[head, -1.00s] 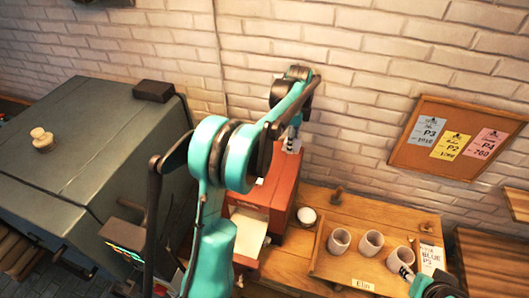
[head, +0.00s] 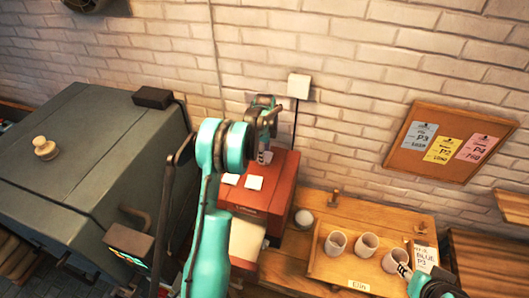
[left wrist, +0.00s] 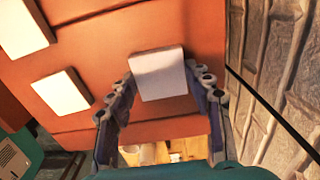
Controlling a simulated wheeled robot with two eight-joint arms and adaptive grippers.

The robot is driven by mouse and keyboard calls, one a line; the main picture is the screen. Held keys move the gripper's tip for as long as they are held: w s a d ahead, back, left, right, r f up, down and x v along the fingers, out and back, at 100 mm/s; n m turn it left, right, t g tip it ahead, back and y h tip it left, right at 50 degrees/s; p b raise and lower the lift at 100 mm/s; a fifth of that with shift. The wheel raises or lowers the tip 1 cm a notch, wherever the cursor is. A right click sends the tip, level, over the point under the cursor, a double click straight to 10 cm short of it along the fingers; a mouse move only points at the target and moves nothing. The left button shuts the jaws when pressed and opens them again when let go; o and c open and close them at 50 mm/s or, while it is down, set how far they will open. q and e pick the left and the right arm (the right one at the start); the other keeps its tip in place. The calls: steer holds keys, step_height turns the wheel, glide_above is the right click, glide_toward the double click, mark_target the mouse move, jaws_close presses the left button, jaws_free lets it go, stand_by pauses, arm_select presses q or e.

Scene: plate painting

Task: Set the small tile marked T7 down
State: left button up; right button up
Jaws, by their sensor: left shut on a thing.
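A small white tile (left wrist: 158,73), with no readable mark, sits between the fingertips of my left gripper (left wrist: 161,88) in the left wrist view. The gripper is shut on it. In the head view my left gripper (head: 264,156) is over the back of the red box (head: 277,188). I cannot tell whether the held tile touches the box top. Two other white tiles lie on the box, one at left (head: 230,179) and one nearer the middle (head: 254,183). My right gripper (head: 404,270) is by the cups at lower right; its jaws are too small to read.
A wooden tray (head: 318,263) with several grey cups stands on the bench to the right. A large grey kiln-like cabinet (head: 80,170) fills the left. The brick wall is close behind the box.

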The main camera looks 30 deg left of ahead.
arm_select(q)
steer(key=shift+s, duration=0.1)
steer(key=shift+f+b, duration=0.15)
steer(key=shift+b, duration=0.15)
steer(key=o, duration=1.3)
steer(key=shift+o, duration=0.2)
